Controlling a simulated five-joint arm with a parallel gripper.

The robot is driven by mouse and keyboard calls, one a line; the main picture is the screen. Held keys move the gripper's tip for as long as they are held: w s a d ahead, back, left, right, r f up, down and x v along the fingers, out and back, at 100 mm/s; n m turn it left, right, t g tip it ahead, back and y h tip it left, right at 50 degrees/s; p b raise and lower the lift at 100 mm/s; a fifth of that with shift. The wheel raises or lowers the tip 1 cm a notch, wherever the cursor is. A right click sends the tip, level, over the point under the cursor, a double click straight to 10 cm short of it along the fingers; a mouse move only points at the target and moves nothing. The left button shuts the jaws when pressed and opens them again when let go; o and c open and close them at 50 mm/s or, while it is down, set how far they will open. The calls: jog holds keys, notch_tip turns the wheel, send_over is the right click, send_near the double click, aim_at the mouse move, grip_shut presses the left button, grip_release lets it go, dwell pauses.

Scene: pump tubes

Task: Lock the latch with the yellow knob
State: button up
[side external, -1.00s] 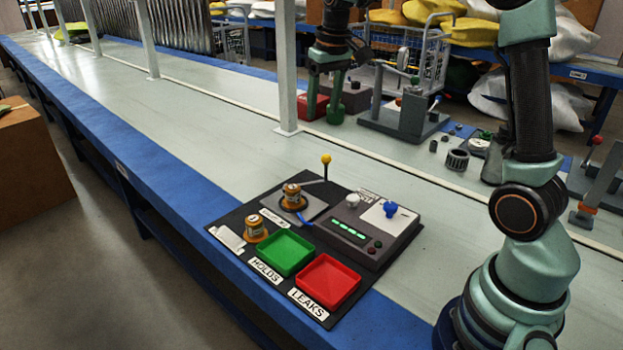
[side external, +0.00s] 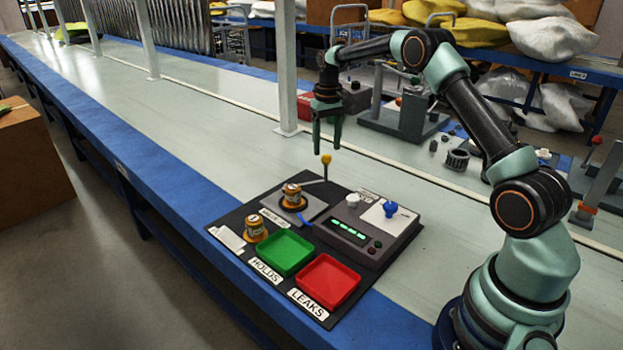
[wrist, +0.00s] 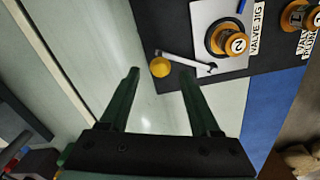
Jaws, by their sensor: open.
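The yellow knob (side external: 326,159) tops the end of a thin grey latch lever (side external: 312,182) at the back of the valve jig plate (side external: 270,203). A brass valve (side external: 292,194) sits on that plate. In the wrist view, the yellow knob (wrist: 160,67) lies just beyond my fingertips, between their lines, with the lever (wrist: 188,61) running right toward the valve (wrist: 232,41). My gripper (side external: 328,148) points down with its fingers apart and empty, just above and around the knob's line. Contact with the knob cannot be told. Its open fingers also show in the wrist view (wrist: 160,74).
A second brass valve (side external: 255,229) stands front left of the jig. A green tray (side external: 284,251), a red tray (side external: 330,281) and a control box (side external: 370,228) with a blue knob share the dark board. A white post (side external: 287,70) stands behind. The table to the left is clear.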

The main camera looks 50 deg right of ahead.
aim_at(327, 158)
notch_tip(327, 158, down, 7)
jog(key=shift+f, duration=0.15)
jog(key=shift+c, duration=0.2)
grip_shut()
dwell(1.4)
